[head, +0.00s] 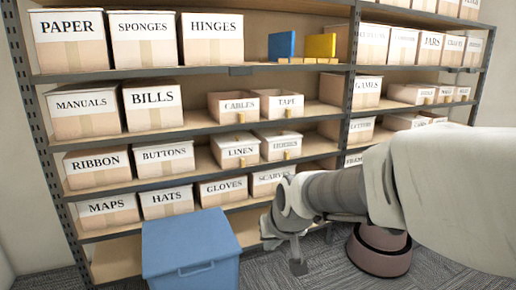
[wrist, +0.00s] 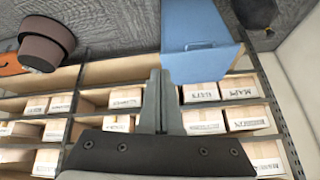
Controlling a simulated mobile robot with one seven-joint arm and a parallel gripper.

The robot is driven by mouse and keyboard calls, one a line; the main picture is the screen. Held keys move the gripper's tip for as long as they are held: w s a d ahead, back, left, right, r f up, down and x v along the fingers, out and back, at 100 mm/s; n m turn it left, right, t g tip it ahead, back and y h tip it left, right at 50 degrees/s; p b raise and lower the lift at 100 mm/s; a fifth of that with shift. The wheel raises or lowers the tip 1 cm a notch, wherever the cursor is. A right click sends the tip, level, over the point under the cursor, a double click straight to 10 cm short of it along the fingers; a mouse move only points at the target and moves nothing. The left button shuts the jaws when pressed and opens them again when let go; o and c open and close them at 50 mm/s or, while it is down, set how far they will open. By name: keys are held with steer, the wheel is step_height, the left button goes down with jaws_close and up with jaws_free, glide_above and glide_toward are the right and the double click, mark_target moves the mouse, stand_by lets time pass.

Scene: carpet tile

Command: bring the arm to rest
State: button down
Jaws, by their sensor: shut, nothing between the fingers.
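My gripper (head: 298,266) hangs at the end of my arm in the head view, low in front of the shelf and right of the blue bin. Its fingers point down toward the carpet. In the wrist view the two fingers (wrist: 160,76) lie together with nothing between them. My arm reaches in from the right and hides part of the lower right shelves.
A blue lidded bin (head: 192,255) stands on the carpet (head: 325,268) before the shelf unit (head: 230,70) of labelled boxes. A brown pot (head: 380,255) is under my arm.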

steer(key=s+d+r+m+h, duration=0.1)
steer(key=s+d+r, duration=0.1)
steer(key=s+d, duration=0.35)
steer(key=s+d+r+p, duration=0.1)
steer(key=s+d+r, duration=0.1)
steer(key=s, duration=0.6)
steer(key=s+d+r+m+h, duration=0.1)
steer(key=s+d+r, duration=0.1)
steer(key=s+d, duration=0.35)
step_height(320, 180, up, 22)
steer(key=s+a+p, duration=0.1)
steer(key=p, duration=2.1)
steer(key=shift+s+a+r+g+p, duration=0.2)
steer(key=shift+a+g+p, duration=0.1)
steer(key=shift+a+p, duration=0.05)
